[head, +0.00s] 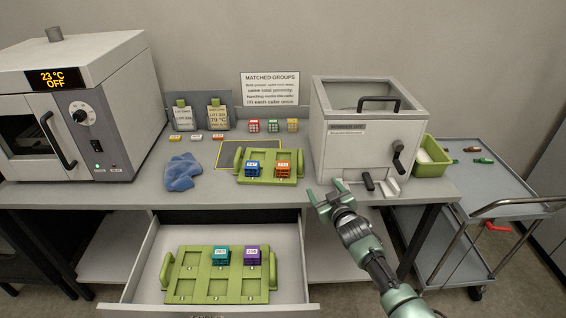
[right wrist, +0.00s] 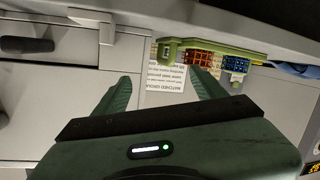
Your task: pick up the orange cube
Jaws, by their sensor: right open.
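The orange cube (head: 283,169) sits in the right part of a green tray (head: 268,181) on the bench, beside a blue cube (head: 252,169). In the right wrist view the orange cube (right wrist: 200,57) shows near the top, just beyond one fingertip, with the blue cube (right wrist: 236,63) to its right. My right gripper (head: 324,194) is open and empty, at the bench's front edge, to the right of and nearer than the orange cube. It also shows in the right wrist view (right wrist: 160,82), with its fingers apart. My left gripper is not in view.
A lidded grey box (head: 364,150) stands just behind and right of my right gripper. An open drawer (head: 292,290) below holds a second green tray (head: 218,298) with teal and purple cubes. An oven (head: 90,110) stands far left, a cart (head: 480,180) right.

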